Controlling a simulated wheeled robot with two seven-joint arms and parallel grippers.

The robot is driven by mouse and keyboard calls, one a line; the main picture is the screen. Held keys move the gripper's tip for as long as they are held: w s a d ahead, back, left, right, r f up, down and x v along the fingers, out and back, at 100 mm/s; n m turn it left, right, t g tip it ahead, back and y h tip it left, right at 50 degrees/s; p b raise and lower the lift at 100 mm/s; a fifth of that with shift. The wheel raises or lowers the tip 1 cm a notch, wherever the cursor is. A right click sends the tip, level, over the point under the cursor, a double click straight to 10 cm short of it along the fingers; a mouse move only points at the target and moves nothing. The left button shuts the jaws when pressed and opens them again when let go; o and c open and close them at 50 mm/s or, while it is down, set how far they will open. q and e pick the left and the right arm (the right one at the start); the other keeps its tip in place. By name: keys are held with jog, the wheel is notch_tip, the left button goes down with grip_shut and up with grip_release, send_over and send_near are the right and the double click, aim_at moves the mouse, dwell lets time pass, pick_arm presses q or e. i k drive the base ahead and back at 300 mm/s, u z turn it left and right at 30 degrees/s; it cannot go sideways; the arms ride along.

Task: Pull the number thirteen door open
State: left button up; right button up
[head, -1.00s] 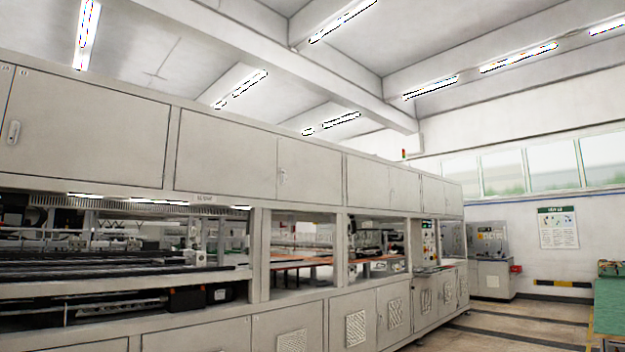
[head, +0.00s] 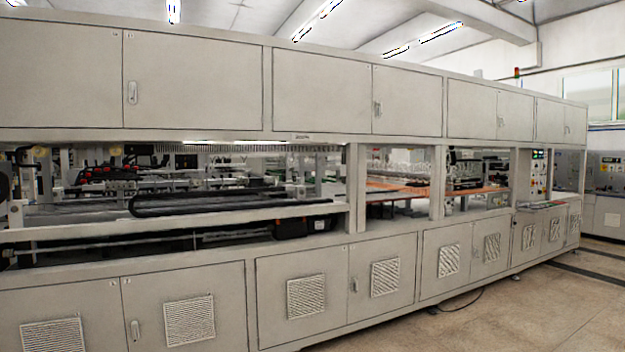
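A long grey machine cabinet (head: 300,240) fills most of the head view. It has a row of upper doors (head: 193,82) and a row of lower doors with vent grilles (head: 189,312), and all of them look shut. Small handles show on several doors, such as one upper handle (head: 132,92) and one lower handle (head: 135,330). No door number is readable, so I cannot tell which door is number thirteen. Neither of my grippers is in view.
Open bays between the door rows show black rails (head: 230,200) and orange-red surfaces (head: 395,190). A control panel (head: 538,172) stands toward the right end. Bare floor (head: 530,310) lies at lower right, with a dark cable (head: 460,302) beside the cabinet's foot.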

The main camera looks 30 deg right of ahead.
aim_at(411, 102)
jog(key=z, duration=0.7)
jog(key=i, duration=1.4)
jog(key=z, duration=1.35)
jog(key=i, duration=4.45)
jog(key=u, duration=0.55)
